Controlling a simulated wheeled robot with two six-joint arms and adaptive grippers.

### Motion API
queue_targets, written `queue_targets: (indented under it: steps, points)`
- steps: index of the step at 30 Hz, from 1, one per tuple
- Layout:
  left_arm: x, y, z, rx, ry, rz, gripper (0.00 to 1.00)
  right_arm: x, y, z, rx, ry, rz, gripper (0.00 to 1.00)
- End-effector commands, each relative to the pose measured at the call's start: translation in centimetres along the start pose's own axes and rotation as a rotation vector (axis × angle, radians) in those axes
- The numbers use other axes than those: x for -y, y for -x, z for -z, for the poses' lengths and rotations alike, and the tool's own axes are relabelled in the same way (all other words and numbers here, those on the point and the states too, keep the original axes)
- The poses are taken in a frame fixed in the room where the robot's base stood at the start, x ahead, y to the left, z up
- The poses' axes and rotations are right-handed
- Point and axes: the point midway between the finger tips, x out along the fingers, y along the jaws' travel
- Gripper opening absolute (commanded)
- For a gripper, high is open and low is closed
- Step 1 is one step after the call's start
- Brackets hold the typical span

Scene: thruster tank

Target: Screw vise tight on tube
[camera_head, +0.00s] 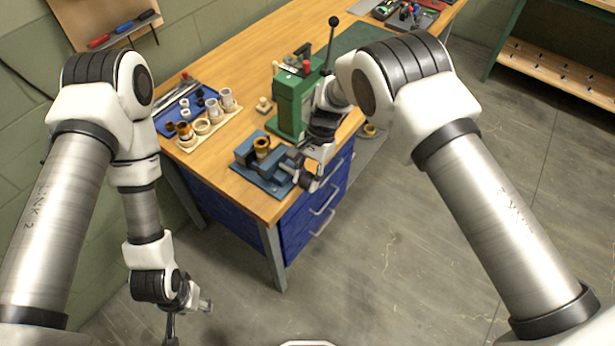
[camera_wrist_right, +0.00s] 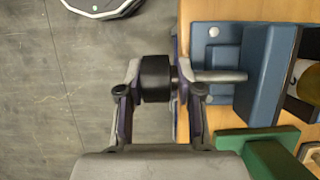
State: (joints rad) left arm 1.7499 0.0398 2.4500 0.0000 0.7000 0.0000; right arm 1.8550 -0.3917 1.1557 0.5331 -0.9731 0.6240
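The blue vise (camera_head: 245,153) stands at the front corner of the wooden workbench, with a brown tube (camera_head: 262,146) upright between its jaws. In the right wrist view the vise's jaw block (camera_wrist_right: 268,75) is at right, with a grey screw rod (camera_wrist_right: 220,76) and a black knob (camera_wrist_right: 156,79) to its left. The tube (camera_wrist_right: 302,78) is partly cut off by that view's edge. My right gripper (camera_wrist_right: 157,76) has its fingers against both sides of the knob. My left gripper (camera_head: 188,306) hangs low, away from the bench; its fingers are unclear.
A green press (camera_head: 291,103) with a black lever stands just behind the vise, close to my right arm. A tray of rings and cups (camera_head: 205,127) and a blue tray (camera_head: 170,117) lie to its left. Blue drawers (camera_head: 305,215) are below the bench edge. The floor in front is clear.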

Motion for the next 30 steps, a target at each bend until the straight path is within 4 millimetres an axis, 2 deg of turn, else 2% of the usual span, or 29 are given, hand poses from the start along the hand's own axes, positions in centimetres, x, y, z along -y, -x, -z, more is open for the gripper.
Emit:
queue_targets:
  steps: [8, 14, 20, 30]
  points:
    - [0.0, -0.4, 0.0, 0.0, 0.0, 0.0, 0.52, -0.3, -0.4, 0.1, 0.019, -0.002, -0.007, 0.0]
    - [0.0, -1.7, 0.0, 0.0, 0.0, 0.0, 0.52, -0.3, -0.7, 0.3, 0.088, -0.004, -0.007, 0.0]
    - [0.0, -4.2, 0.0, 0.0, 0.0, 0.0, 0.52, -0.3, -1.0, 0.6, 0.215, -0.004, -0.007, 0.0]
    - [0.1, -9.6, 0.0, 0.0, 0.0, 0.0, 0.52, -0.4, -1.2, 1.0, 0.464, -0.004, -0.01, 0.01]
